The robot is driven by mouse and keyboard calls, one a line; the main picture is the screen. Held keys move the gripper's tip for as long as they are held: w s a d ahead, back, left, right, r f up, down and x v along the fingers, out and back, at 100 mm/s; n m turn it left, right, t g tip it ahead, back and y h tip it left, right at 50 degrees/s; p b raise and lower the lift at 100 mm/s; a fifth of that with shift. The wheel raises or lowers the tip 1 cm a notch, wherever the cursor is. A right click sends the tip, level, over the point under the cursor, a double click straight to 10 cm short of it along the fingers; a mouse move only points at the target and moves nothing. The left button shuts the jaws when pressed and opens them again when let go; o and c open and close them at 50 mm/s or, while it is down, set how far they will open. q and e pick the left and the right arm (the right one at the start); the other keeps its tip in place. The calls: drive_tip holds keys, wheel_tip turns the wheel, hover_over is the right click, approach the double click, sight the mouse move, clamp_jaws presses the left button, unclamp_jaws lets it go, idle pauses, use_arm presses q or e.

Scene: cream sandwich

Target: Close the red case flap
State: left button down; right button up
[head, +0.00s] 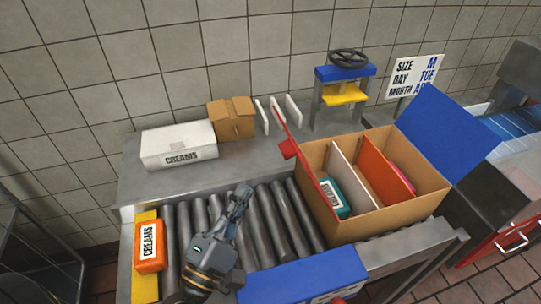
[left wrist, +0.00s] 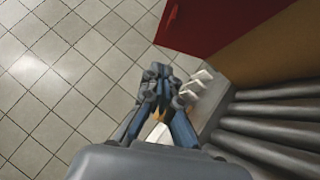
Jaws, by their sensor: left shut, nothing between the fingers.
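The case is a large open cardboard box (head: 393,221) on the conveyor at right. Its red flap (head: 288,149) stands raised along the box's left side, seen nearly edge-on, with a small red tab sticking out to the left. In the left wrist view the red flap (left wrist: 203,22) fills the top centre, beside the brown box wall (left wrist: 262,58). My left gripper (head: 243,191) is shut and empty above the rollers, left of the flap and apart from it. Its closed fingers also show in the left wrist view (left wrist: 159,78). My right gripper is not in view.
Dividers and a teal pack (head: 331,198) are inside. An orange creams pack (head: 149,246) lies at left. A white creams box (head: 178,146) and small carton (head: 231,119) stand behind. Rollers (head: 287,218) left of the box are bare.

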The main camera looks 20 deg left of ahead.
use_arm(q)
drive_tip(key=w+d+r+p, duration=0.3)
drive_tip(key=w, duration=0.4)
drive_tip(key=shift+d+p, duration=0.3)
drive_tip(key=shift+d, duration=0.05)
drive_tip(key=shift+r, duration=0.2)
